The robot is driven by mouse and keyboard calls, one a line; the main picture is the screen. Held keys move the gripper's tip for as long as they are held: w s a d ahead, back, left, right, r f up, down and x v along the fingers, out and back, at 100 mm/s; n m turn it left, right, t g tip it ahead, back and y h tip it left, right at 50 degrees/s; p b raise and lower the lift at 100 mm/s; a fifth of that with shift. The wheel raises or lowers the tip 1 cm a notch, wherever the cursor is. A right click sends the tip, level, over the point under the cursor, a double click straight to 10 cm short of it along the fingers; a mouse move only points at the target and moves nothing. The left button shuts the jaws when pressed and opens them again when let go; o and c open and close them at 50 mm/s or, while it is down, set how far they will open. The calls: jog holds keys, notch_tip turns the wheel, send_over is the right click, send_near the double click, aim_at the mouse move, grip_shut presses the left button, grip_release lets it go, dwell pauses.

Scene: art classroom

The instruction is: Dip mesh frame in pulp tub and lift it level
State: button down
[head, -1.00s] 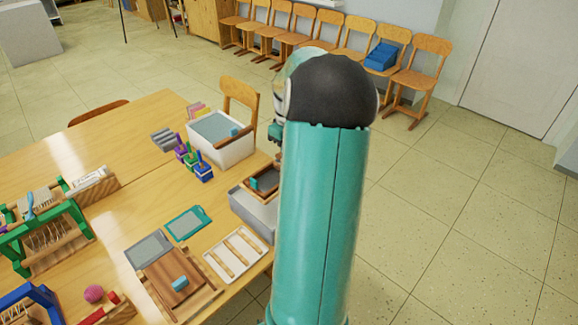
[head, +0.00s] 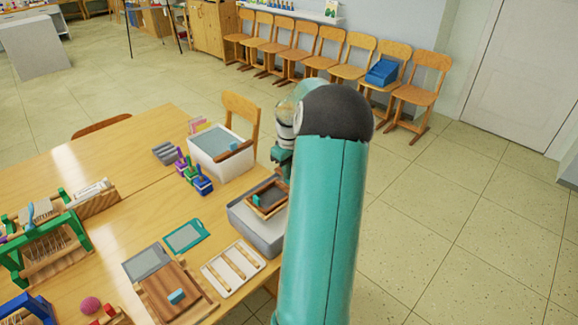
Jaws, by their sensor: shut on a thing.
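A wooden mesh frame (head: 268,197) with a dark inner face and a small teal block sits in or just above a grey tub (head: 237,214) at the table's right edge. My gripper (head: 284,160) is above the frame's far right corner. It appears shut on the frame, but its fingertips are partly hidden by my arm. My arm also covers the right side of the frame and of the grey tub. A white tub (head: 228,170) behind holds a flat grey-blue surface, with a brown wooden piece (head: 236,150) showing at its near right.
Teal (head: 186,236) and grey (head: 146,261) flat panels, a white tray with wooden slats (head: 232,268) and wooden boards (head: 172,296) lie at the front. Colored-handled tools (head: 194,174) stand beside the white tub. A chair (head: 241,113) stands behind it. Floor at right is clear.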

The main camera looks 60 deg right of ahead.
jog(key=shift+f, duration=4.1)
jog(key=shift+r, duration=3.5)
jog(key=shift+r, duration=0.1)
jog(key=shift+r, duration=2.4)
jog(key=shift+s, duration=0.15)
